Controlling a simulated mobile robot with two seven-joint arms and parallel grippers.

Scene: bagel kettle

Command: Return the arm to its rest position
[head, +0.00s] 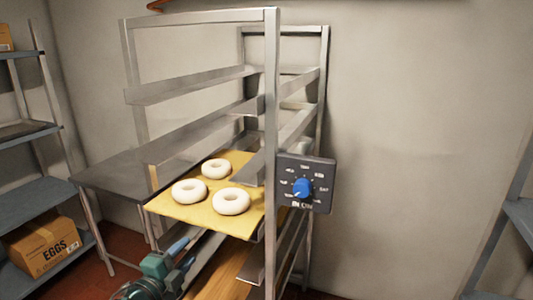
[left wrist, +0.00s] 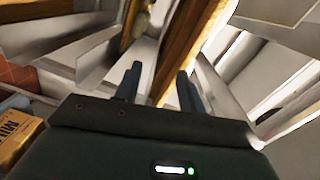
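My left gripper (head: 180,246) shows at the bottom of the head view, in front of the rack and below the yellow tray's near left edge. In the left wrist view its two dark fingers (left wrist: 158,85) stand apart with nothing clearly held between them. Rack rails and a brown board edge lie beyond the fingertips. The yellow tray (head: 193,212) rests in the metal rack (head: 271,120) with three pale bagels (head: 231,201) on it. My right gripper is in neither view.
A dial panel with a blue knob (head: 303,188) is at the rack's front right post. A brown board (head: 228,272) lies lower in the rack. A grey table (head: 110,178) stands behind left. Shelves with an eggs box (head: 45,247) are at left.

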